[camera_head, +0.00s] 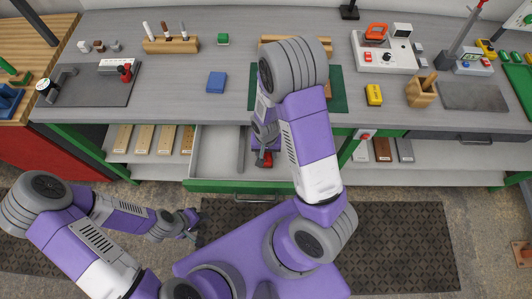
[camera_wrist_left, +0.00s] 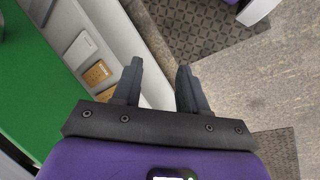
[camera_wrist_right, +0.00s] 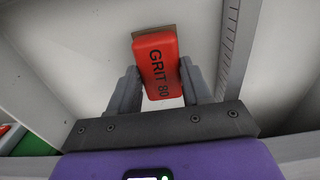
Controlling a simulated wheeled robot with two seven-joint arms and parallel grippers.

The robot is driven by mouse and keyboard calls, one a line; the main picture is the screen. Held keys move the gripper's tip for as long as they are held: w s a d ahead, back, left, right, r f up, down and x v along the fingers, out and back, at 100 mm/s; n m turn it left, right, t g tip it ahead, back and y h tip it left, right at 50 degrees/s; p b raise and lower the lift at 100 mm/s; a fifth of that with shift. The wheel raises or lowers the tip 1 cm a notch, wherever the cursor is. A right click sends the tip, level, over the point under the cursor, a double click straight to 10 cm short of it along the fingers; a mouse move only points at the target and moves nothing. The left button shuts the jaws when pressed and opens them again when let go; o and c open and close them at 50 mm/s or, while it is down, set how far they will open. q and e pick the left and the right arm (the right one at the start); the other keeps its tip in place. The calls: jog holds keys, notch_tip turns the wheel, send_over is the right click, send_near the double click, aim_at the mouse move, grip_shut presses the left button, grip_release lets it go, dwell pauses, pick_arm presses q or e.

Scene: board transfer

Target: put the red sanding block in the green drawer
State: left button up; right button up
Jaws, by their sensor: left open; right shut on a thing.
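The green drawer (camera_head: 222,186) is pulled open below the bench, its pale inside partly hidden by my right arm. The red sanding block (camera_head: 265,160) is in the opening, right of a grey divider (camera_head: 241,150). My right gripper (camera_head: 262,152) points down there. In the right wrist view its fingers (camera_wrist_right: 158,68) are shut on the sides of the block (camera_wrist_right: 157,62), marked GRIT 80, with pale drawer walls around it. I cannot tell whether the block touches the drawer floor. My left gripper (camera_head: 193,226) is open and empty over the floor; its fingers (camera_wrist_left: 160,66) show apart.
The grey bench top holds a blue block (camera_head: 216,82), a green block (camera_head: 223,39), a yellow box (camera_head: 374,95) and a wooden holder (camera_head: 421,91). Wooden pieces (camera_head: 144,139) lie on the shelf left of the drawer. Dark mats (camera_head: 405,235) cover parts of the floor.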

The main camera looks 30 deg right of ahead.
aim_at(266, 154)
jog(key=shift+f, duration=0.55)
jog(key=shift+f, duration=0.15)
jog(key=o, duration=0.9)
jog(key=shift+o, duration=0.2)
jog(key=shift+r, duration=0.4)
notch_tip(266, 154, up, 12)
jog(key=p, duration=0.3)
jog(key=shift+f, duration=0.15)
